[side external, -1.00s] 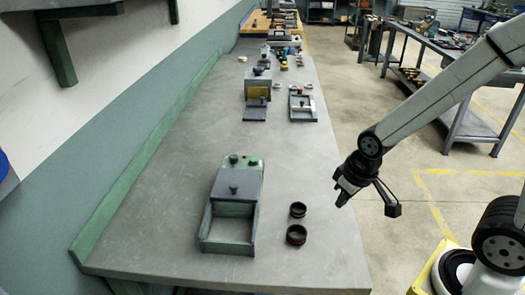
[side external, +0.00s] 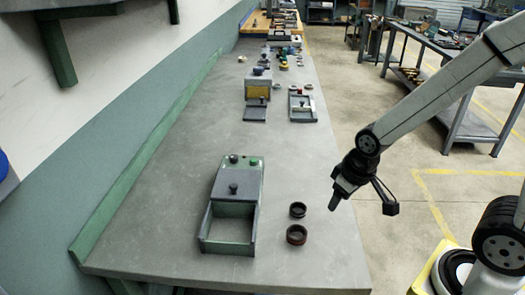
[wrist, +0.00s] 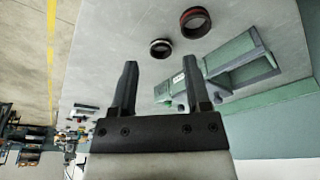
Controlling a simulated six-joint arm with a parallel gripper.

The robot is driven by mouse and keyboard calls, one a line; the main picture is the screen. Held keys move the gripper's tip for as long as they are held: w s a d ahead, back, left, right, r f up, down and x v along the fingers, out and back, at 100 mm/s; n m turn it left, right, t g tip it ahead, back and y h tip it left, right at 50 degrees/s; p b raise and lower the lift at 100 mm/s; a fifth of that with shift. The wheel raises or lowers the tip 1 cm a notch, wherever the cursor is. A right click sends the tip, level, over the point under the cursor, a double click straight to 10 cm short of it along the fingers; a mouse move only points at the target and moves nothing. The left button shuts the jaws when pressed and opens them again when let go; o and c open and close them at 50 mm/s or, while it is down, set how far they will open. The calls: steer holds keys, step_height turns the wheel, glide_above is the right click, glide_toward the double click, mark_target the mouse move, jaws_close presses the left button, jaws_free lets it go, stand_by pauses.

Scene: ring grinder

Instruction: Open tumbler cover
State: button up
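The ring grinder (side external: 205,235) is a green box with an open compartment at its near end. Its grey cover (side external: 237,185) has a dark knob (side external: 233,188) and lies over the middle part, behind the open compartment. Two buttons sit on the far end. In the wrist view the grinder (wrist: 243,70) shows at the right, partly hidden by a finger.
Two dark rings, a smaller one (side external: 298,210) and a reddish one (side external: 296,235), lie on the table (side external: 150,200) right of the grinder. Other devices (side external: 258,88) and a tray (side external: 302,105) stand farther back. The table between them and the grinder is clear.

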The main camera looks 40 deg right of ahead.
steer(key=w+a+r+g, duration=0.1)
steer(key=w+a, duration=0.2)
steer(key=w, duration=0.4)
steer(key=w+a+r, duration=0.2)
steer(key=w, duration=0.6)
steer(key=r+g, duration=0.1)
steer(key=g, duration=0.1)
glide_above(233, 185)
steer(key=shift+f, duration=3.85)
jaws_close()
